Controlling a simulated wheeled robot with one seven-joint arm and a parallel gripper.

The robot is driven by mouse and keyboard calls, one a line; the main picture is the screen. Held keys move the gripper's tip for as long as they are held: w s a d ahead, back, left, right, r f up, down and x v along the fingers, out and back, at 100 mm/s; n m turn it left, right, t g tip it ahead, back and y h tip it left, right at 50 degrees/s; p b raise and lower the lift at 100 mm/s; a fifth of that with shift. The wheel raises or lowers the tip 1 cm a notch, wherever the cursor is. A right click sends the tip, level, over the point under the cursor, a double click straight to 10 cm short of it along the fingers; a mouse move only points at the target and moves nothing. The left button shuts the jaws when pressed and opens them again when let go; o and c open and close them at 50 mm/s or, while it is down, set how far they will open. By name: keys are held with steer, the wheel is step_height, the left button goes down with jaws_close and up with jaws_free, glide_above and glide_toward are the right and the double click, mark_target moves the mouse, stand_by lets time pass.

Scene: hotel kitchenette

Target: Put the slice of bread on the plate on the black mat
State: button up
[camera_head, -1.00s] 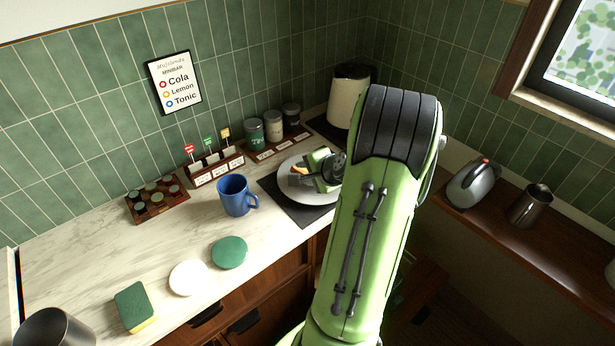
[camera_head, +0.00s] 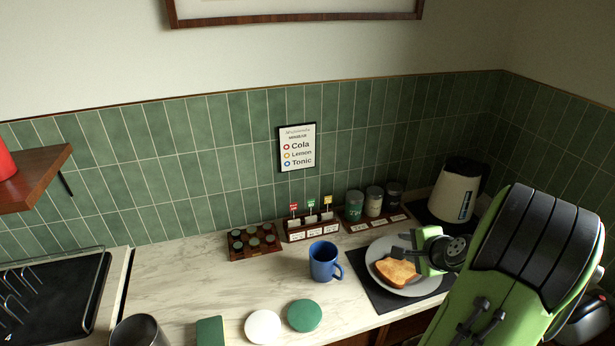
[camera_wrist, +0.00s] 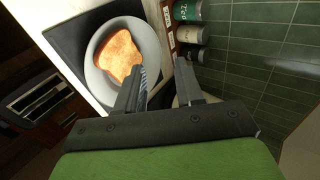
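The slice of bread (camera_head: 396,272) lies flat on the grey plate (camera_head: 424,287), which rests on the black mat (camera_head: 379,296). In the wrist view the bread (camera_wrist: 118,55) sits inside the rim of the plate (camera_wrist: 152,47), with the black mat (camera_wrist: 62,34) around it. My gripper (camera_head: 400,254) is close above the right and far side of the bread. In the wrist view my gripper (camera_wrist: 163,80) has its two fingers spread, with nothing between them; the bread is to the left of both fingers.
A blue mug (camera_head: 323,262) stands left of the mat. Canisters (camera_head: 373,202) and a kettle (camera_head: 455,193) stand behind the plate. A small caddy (camera_head: 312,229) and a tray of capsules (camera_head: 254,241) are against the wall. Green and white discs (camera_head: 304,315) lie in front.

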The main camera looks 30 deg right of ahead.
steer(key=w+a+r+n+g+y, duration=0.1)
steer(key=a+r+n, duration=0.1)
steer(key=a+n, duration=0.35)
steer(key=w+a+r+n+g+y, duration=0.1)
steer(key=a+r+n, duration=0.1)
steer(key=a, duration=0.6)
steer(key=w+a+r+n+g+y, duration=0.1)
steer(key=a+r+n, duration=0.25)
steer(key=a, duration=0.35)
steer(key=s+a+r+n+g, duration=0.1)
steer(key=s+a+r+n, duration=0.1)
steer(key=s+a+n, duration=0.8)
steer(key=s+a, duration=0.2)
steer(key=s, duration=0.2)
steer(key=shift+r+n, duration=0.3)
steer(key=shift+s, duration=0.2)
